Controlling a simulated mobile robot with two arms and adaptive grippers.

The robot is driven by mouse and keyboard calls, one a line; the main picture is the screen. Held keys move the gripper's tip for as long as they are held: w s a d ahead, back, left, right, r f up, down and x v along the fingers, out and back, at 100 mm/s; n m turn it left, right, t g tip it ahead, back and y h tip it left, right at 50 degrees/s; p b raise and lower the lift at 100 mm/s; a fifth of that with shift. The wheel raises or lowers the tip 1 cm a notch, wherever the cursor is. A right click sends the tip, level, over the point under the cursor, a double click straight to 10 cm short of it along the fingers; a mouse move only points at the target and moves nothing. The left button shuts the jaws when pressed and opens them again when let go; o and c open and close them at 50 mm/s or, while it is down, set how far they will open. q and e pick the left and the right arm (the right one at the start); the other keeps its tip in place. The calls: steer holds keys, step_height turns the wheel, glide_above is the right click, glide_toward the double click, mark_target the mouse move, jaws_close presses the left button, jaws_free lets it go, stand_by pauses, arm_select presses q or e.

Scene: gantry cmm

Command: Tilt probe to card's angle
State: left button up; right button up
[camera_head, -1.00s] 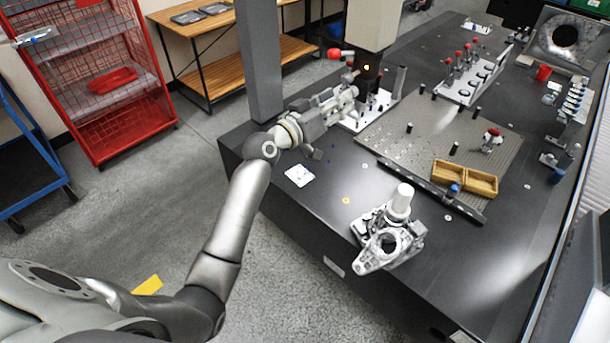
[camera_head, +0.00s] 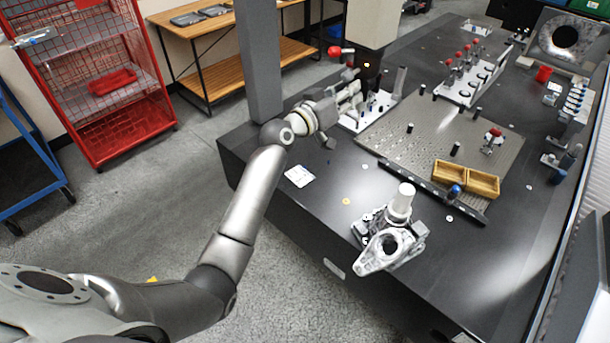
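The probe (camera_head: 367,84) hangs as a dark head below the pale gantry column (camera_head: 373,22). A red-tipped piece (camera_head: 335,52) sticks out to its left. The white card (camera_head: 299,176) lies flat near the table's left edge; its markings are too small to read. My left gripper (camera_head: 354,92) is by the probe head, on its left side. Its fingers are small and overlap the probe area, so I cannot tell whether they touch it or how wide they stand. My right gripper is not in view.
The dark table (camera_head: 490,270) carries a perforated plate (camera_head: 405,155), wooden trays (camera_head: 482,183), a black rail (camera_head: 425,189) and a metal casting with a white cylinder (camera_head: 390,240). A grey post (camera_head: 260,60) stands behind my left arm. The table's front right is clear.

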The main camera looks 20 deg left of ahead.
arm_select(q)
steer(key=shift+f+m+b, duration=0.15)
steer(key=shift+m+b, duration=0.8)
steer(key=shift+m, duration=0.15)
steer(key=shift+m+b, duration=0.6)
steer(key=shift+m, duration=0.6)
steer(key=m+b, duration=0.1)
steer(key=m, duration=0.3)
steer(key=shift+m+b, duration=0.3)
steer(key=shift+b, duration=0.05)
